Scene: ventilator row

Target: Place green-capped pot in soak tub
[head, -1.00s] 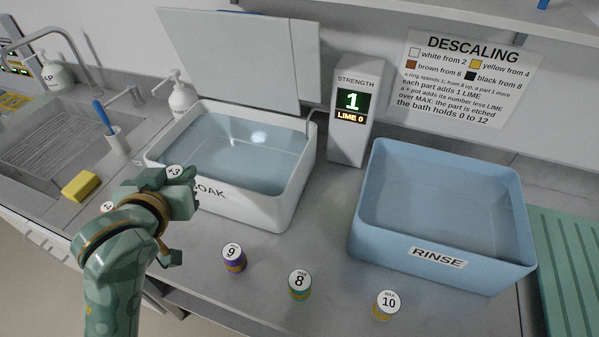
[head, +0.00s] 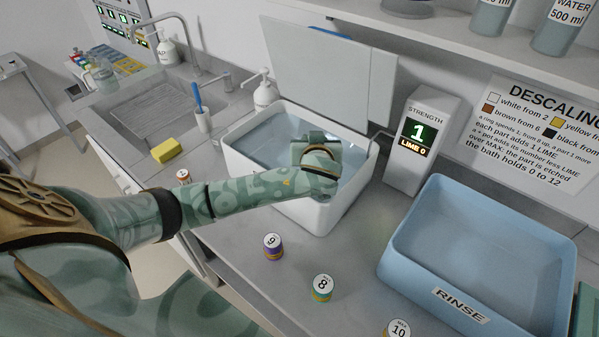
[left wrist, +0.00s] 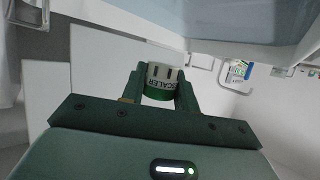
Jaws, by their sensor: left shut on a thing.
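My left gripper (head: 318,150) is over the water of the white soak tub (head: 318,217), its arm reaching across the tub's front wall. In the left wrist view the left gripper (left wrist: 160,88) is shut on a small white pot (left wrist: 160,73) with dark "SCALER" lettering and a green band at its end. I take it as the green-capped pot. In the head view the gripper hides the pot, and I cannot tell whether it touches the water. The tub's lid (head: 335,70) stands open behind.
The strength display (head: 418,133) reads 1 and LIME 0. The blue rinse tub (head: 400,262) stands at right. Small pots marked 9 (head: 272,246), 8 (head: 321,288) and 10 (head: 397,329) stand in front. A yellow sponge (head: 165,151) lies by the sink.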

